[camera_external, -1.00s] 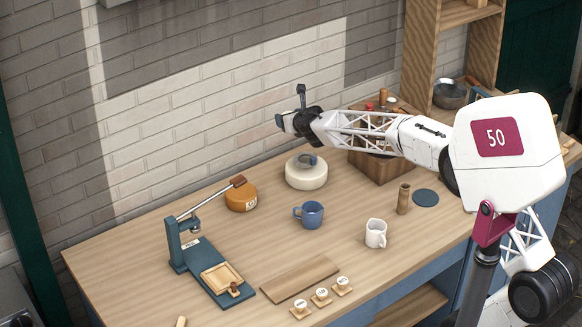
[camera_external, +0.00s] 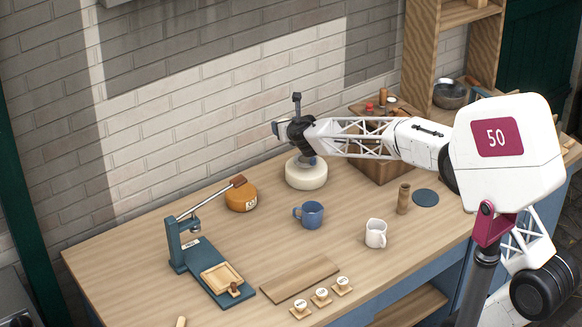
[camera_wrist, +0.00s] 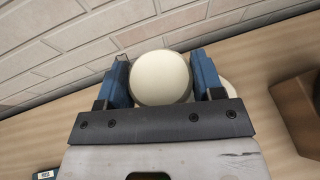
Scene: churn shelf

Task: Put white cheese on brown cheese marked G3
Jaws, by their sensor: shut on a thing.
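The white cheese (camera_external: 306,175) is a thick pale wheel near the back of the table, to the right of the orange-brown cheese. My gripper (camera_external: 306,160) is over it, fingers down at its top. In the wrist view the blue fingers of my gripper (camera_wrist: 161,80) are closed on a round pale part of the white cheese (camera_wrist: 160,78). A pale edge also shows beyond the right finger. The brown cheese (camera_external: 240,192) lies flat near the wall and carries a small white label, too small to read surely. I see no gap between the white cheese and the table.
A press (camera_external: 205,265) with a long lever reaching over the brown cheese stands at the left. A blue mug (camera_external: 309,215), a white jug (camera_external: 376,234) and a wooden cylinder (camera_external: 404,199) stand in front and right. A wooden crate (camera_external: 377,165) is close behind my wrist.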

